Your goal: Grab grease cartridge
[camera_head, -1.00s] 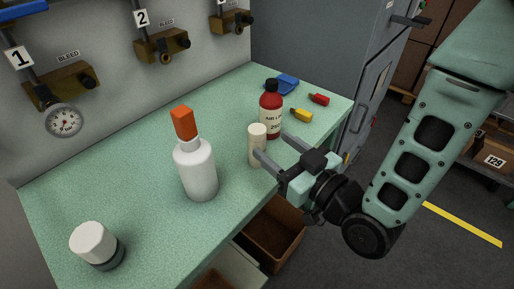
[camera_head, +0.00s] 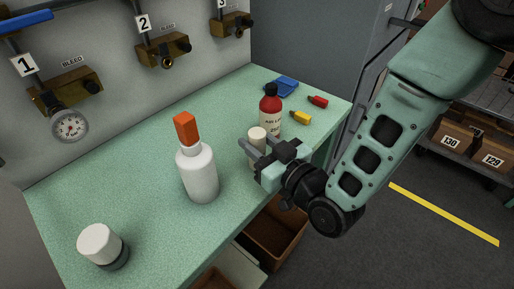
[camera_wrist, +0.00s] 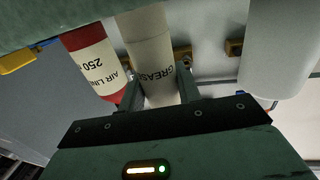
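The grease cartridge (camera_head: 257,134), a cream cylinder, stands upright on the green bench in front of a red bottle. In the wrist view the cartridge (camera_wrist: 152,50) shows the printed word GREASE. My gripper (camera_head: 258,148) is at the cartridge, with one finger on each side of it. In the wrist view my gripper (camera_wrist: 160,88) has its fingers spread around the lower part of the picture of the cartridge, and they do not look closed on it. The fingers and gripper body hide part of the cartridge in the head view.
The red air-line bottle (camera_head: 271,112) stands close behind the cartridge. A white bottle with an orange cap (camera_head: 198,172) stands to the left. A white-topped jar (camera_head: 99,243) is at the front left. Yellow (camera_head: 300,118) and red (camera_head: 318,101) small items lie at the right.

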